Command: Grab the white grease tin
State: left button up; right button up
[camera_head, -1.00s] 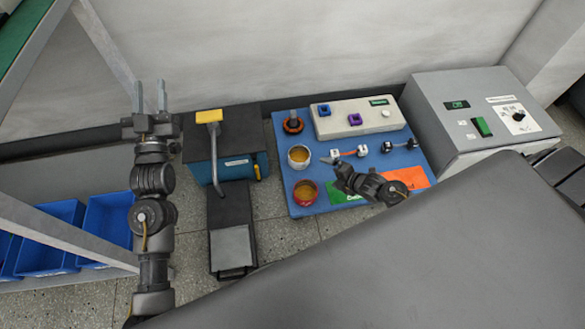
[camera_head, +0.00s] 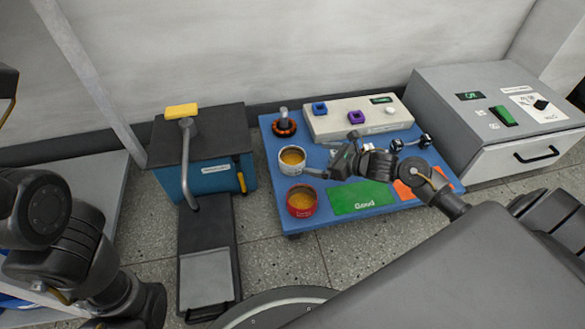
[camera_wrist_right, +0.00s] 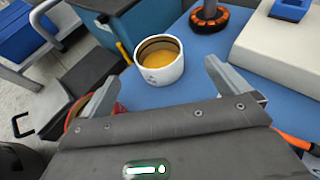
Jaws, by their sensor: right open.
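The white grease tin (camera_head: 287,168) stands upright on the blue mat, open at the top with yellow grease inside. It also shows in the right wrist view (camera_wrist_right: 160,74), just ahead of the jaws and roughly between the finger lines. My right gripper (camera_head: 330,156) is open and empty, to the right of the tin, with one finger close to the tin's right side. I cannot tell whether it touches. My left arm (camera_head: 70,250) shows at the lower left, but its gripper is out of view.
A red tin (camera_head: 301,201) with yellow grease stands just in front of the white one. A copper-wound part (camera_head: 285,128) stands behind it. A grey block with buttons (camera_head: 358,120) is at the back of the blue mat (camera_head: 285,222). A blue press (camera_head: 210,178) stands left.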

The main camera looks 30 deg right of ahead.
aim_at(282, 154)
jog(key=b+x, duration=0.2)
jog(key=x, duration=0.3)
jog(key=shift+b, duration=0.3)
jog(key=shift+w+a+f, duration=0.1)
jog(key=shift+w+a, duration=0.05)
jog(key=shift+w, duration=0.1)
jog(key=b+x, duration=0.2)
jog(key=x, duration=0.1)
jog(key=b+x, duration=0.1)
jog(key=b, duration=0.1)
jog(key=shift+a+f, duration=0.35)
jog(key=shift+w+a, duration=0.1)
jog(key=shift+w, duration=0.2)
jog(key=shift+r, duration=0.1)
jog(key=c, duration=1)
jog(key=shift+c, duration=0.2)
jog(key=shift+r, duration=0.1)
